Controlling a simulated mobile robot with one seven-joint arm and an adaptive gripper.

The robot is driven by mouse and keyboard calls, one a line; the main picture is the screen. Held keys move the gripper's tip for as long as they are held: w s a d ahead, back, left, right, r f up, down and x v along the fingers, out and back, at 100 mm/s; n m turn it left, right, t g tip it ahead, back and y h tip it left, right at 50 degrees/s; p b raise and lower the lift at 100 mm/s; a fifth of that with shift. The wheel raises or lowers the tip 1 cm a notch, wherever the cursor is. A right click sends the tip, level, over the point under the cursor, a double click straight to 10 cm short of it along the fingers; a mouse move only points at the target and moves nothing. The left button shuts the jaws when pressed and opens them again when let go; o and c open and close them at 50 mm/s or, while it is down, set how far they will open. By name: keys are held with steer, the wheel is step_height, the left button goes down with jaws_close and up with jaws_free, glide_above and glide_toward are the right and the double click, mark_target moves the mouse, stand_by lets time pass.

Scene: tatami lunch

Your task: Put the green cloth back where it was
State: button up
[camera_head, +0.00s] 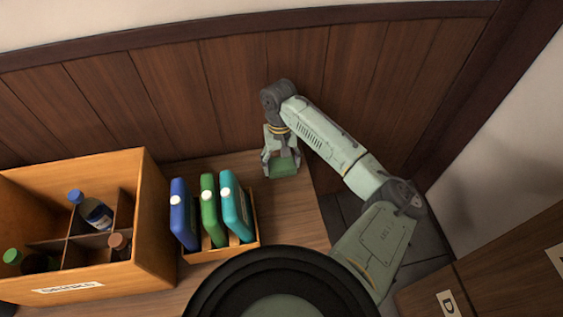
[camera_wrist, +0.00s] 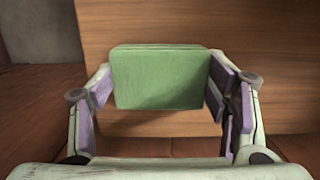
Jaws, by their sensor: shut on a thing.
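The green cloth (camera_wrist: 160,78) is a folded, flat rectangular block. In the wrist view it sits between the two purple-padded fingers of my gripper (camera_wrist: 160,92), which is shut on its sides. In the head view the green cloth (camera_head: 283,167) shows between the fingers of my gripper (camera_head: 282,160), over the right end of the wooden counter near the back panelling. I cannot tell whether the cloth touches the counter.
A wooden rack (camera_head: 222,252) with blue, green and teal upright cases stands left of my gripper. A divided wooden crate (camera_head: 110,288) with several bottles stands further left. The counter (camera_head: 300,215) is bare between rack and right edge. Wood panelling (camera_head: 230,80) rises behind.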

mark_target(280, 159)
steer(key=o, duration=1.2)
steer(key=shift+f, duration=0.1)
step_height(280, 159, up, 12)
steer(key=w, duration=0.1)
steer(key=shift+w+a, duration=0.15)
steer(key=shift+w, duration=0.25)
